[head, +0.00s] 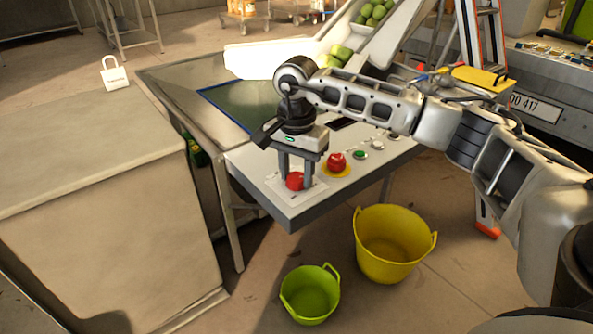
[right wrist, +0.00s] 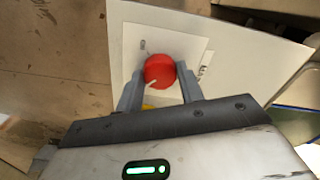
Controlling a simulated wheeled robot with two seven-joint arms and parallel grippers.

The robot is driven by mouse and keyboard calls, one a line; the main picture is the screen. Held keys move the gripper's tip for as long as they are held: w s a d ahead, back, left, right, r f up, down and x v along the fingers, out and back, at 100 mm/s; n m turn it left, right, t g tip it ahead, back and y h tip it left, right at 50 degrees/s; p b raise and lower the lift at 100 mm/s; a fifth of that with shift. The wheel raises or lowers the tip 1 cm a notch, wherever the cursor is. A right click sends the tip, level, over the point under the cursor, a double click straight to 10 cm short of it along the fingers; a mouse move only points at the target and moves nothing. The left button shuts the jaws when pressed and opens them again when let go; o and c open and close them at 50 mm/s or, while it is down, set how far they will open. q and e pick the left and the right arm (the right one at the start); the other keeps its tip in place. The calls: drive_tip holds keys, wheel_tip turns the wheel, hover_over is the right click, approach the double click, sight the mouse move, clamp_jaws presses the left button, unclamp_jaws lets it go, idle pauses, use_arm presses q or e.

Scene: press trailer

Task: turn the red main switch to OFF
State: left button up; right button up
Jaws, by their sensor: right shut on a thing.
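The red main switch (head: 295,181) is a round red knob on a white plate at the left end of the control panel (head: 313,207). My right gripper (head: 297,177) points down over it with a finger on each side. In the right wrist view, the red main switch (right wrist: 159,71) sits between the two fingertips of my right gripper (right wrist: 160,86), shut on it. A white pointer mark shows on the knob's lower left edge. Labels on the plate are too small to read. My left gripper is not in the head view.
A red mushroom button (head: 337,162) on a yellow base, a green button (head: 359,154) and more controls sit right of the switch. A yellow bucket (head: 392,243) and a green bucket (head: 310,293) stand below.

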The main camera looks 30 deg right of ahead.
sight(297, 176)
drive_tip(key=o, duration=1)
drive_tip(key=shift+r, duration=0.1)
wheel_tip(297, 176, up, 16)
drive_tip(key=shift+f+p, duration=0.1)
drive_tip(key=shift+p, duration=0.7)
